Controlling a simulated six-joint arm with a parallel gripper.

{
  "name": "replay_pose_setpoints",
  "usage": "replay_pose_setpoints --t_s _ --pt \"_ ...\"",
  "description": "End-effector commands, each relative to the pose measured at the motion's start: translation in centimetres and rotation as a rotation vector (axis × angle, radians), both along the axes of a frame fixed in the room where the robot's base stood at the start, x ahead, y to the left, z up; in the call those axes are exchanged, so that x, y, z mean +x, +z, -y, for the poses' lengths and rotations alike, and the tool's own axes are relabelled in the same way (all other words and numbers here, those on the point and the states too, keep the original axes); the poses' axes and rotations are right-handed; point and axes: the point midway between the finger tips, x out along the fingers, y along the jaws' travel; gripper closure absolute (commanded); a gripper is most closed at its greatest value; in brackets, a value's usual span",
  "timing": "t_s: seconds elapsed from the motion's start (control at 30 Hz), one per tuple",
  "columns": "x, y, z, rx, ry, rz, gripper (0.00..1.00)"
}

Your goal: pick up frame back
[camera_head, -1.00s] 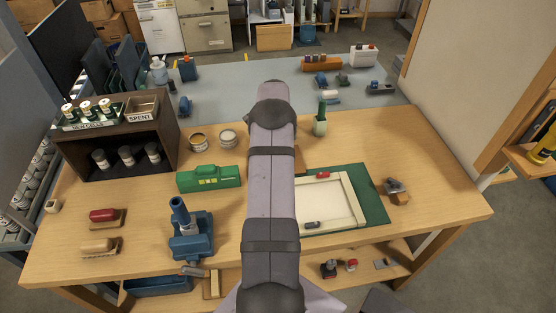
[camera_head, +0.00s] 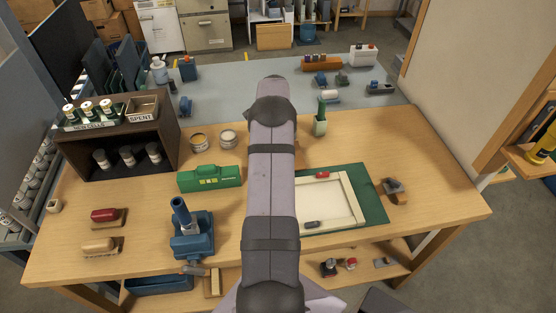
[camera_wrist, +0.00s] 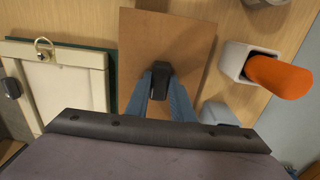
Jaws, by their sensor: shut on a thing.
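The frame back appears as a flat brown panel (camera_wrist: 190,45) in the wrist view, with a black grip block (camera_wrist: 159,79) on it. My gripper (camera_wrist: 160,76) is shut on this block, one blue finger on each side. I cannot tell whether the panel touches the table or is raised. In the head view my arm hides both the gripper and the panel. The cream frame (camera_head: 350,198) lies on a green mat (camera_head: 372,195), right of my arm. Its edge with a metal ring shows left of the panel in the wrist view (camera_wrist: 88,55).
An orange handle (camera_wrist: 278,76) stands in a white holder (camera_wrist: 236,60) close right of the panel. The table's right front is clear.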

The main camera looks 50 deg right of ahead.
Motion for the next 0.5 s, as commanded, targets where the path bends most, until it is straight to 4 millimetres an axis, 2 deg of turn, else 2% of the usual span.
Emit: replay_pose_setpoints --t_s 0.5 --pt "0.0 3.3 0.0 -0.001 0.0 0.001 1.0"
